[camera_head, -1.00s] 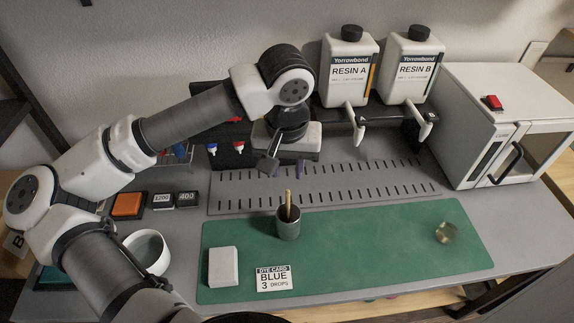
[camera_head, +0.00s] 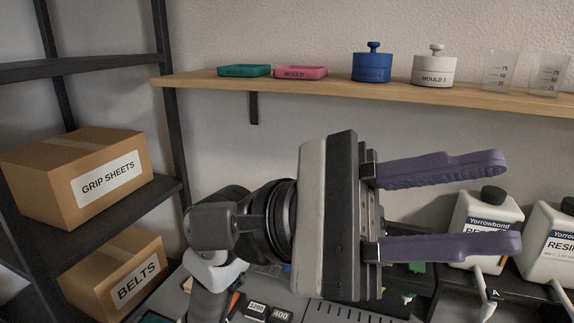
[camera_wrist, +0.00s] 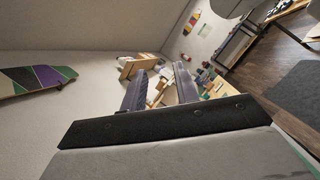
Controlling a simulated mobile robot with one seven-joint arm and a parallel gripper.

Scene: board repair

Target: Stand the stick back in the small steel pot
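My gripper (camera_head: 506,203) is raised in the middle of the head view, its two purple fingers pointing right and well apart. It is open, with nothing between the fingers. In the wrist view the fingers (camera_wrist: 160,72) also stand apart and empty, facing out into the room. The steel pot and the stick are in neither present view.
Resin bottles (camera_head: 486,218) stand behind the fingers at right. A dark rack (camera_head: 100,215) with cardboard boxes (camera_head: 85,175) is at left.

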